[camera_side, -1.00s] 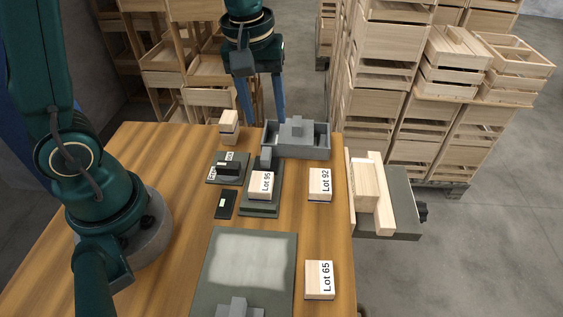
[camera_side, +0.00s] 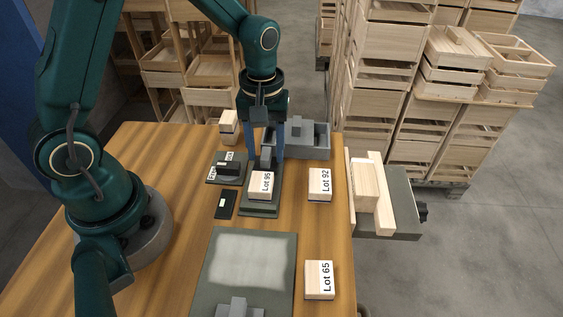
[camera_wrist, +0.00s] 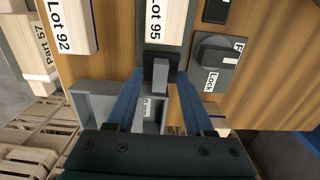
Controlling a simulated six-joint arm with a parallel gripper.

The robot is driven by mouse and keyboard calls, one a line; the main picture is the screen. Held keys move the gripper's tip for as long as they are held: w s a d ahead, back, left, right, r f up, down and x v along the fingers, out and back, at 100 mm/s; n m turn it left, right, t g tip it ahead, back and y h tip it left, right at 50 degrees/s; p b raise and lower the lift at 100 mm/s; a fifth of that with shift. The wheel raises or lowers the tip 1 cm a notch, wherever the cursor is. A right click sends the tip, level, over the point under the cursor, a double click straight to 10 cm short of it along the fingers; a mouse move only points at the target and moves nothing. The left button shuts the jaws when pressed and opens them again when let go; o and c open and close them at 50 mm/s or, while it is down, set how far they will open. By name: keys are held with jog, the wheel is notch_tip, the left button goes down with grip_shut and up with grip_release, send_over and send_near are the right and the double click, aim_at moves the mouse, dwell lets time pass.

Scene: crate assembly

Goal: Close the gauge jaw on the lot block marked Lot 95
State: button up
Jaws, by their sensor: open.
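The block marked Lot 95 (camera_side: 261,185) sits on the dark green gauge plate (camera_side: 262,211), label up. It also shows in the wrist view (camera_wrist: 165,20). Behind it on the same plate stands the grey gauge jaw (camera_side: 265,158), also seen in the wrist view (camera_wrist: 160,74); whether it touches the block is hard to tell. My gripper (camera_side: 266,158) is above the jaw end of the plate, its blue fingers apart. In the wrist view, the open fingers (camera_wrist: 155,80) lie on both sides of the jaw and nothing is held.
A grey tray (camera_side: 318,140) stands close behind and right of my gripper. A block marked Lot 92 (camera_side: 320,184) is to the right; Lot 65 (camera_side: 320,280) is in front. A dark plate labelled Lock (camera_side: 214,168) and a small black device (camera_side: 226,204) are left of the gauge.

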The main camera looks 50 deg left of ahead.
grip_shut()
jog(key=shift+r, duration=0.1)
dwell(1.2)
